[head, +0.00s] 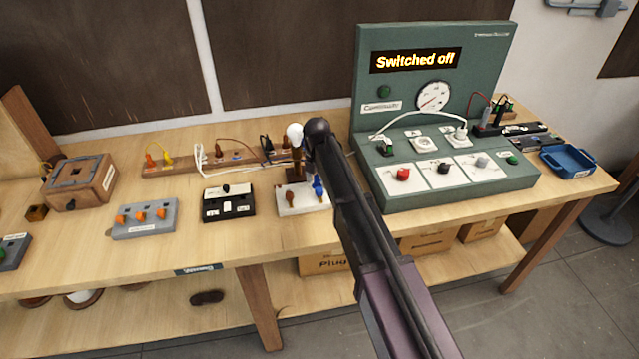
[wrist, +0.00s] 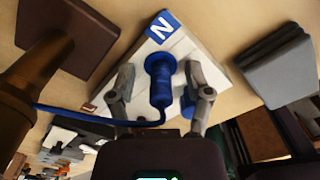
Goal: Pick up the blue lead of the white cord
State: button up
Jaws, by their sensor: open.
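The blue lead's plug (wrist: 158,80) stands on a white block (wrist: 185,50) with a blue "N" label in the wrist view. Its thin blue wire (wrist: 70,115) curves off to the left. My gripper (wrist: 158,74) is open, with one finger on each side of the blue plug and a visible gap on both sides. In the head view the blue plug (head: 318,189) shows at the right end of the white block (head: 292,211), with a brown plug (head: 290,198) at its left. My arm hides the gripper there.
A black switch block (head: 228,204) and a grey terminal block (head: 145,219) stand to the left. The green test panel (head: 450,196), reading "Switched off", stands to the right. A rack (head: 165,168) of coloured leads is behind. A blue tray (head: 568,160) sits at the far right.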

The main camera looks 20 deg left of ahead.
aim_at(317, 175)
grip_shut()
jog(key=shift+r, duration=0.1)
dwell(0.4)
notch_tip(317, 175, up, 3)
jog(key=p, duration=0.3)
jog(key=s, duration=0.5)
jog(key=s+r+p, duration=0.1)
jog(key=s, duration=0.4)
jog(key=s+p, duration=0.1)
jog(key=s, duration=0.4)
jog(key=shift+a+r, duration=0.3)
jog(key=shift+r, duration=0.1)
jog(key=shift+s+a, duration=0.1)
jog(key=shift+s, duration=0.4)
jog(key=shift+s, duration=0.1)
